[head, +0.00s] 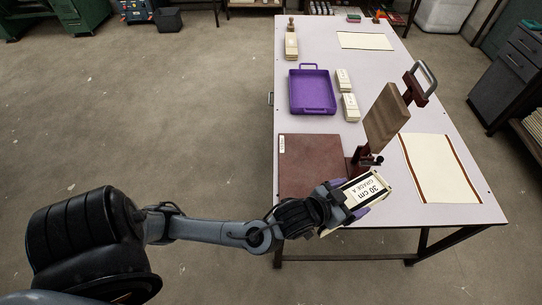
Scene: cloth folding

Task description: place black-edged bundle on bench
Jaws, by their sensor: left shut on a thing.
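The black-edged bundle (368,191) is a cream block with a black edge band and the print "30 cm GRADE A". My left gripper (345,200) is shut on it and holds it near the front edge of the bench (395,212). The bundle appears tilted. I cannot tell whether it touches the bench. My right gripper does not show.
A brown board (310,163) lies front left on the bench, beside a wooden stand with an upright panel (386,118). A cream sheet with brown stripes (440,168) lies at right. A purple tray (312,92) and small bundles (350,107) lie farther back.

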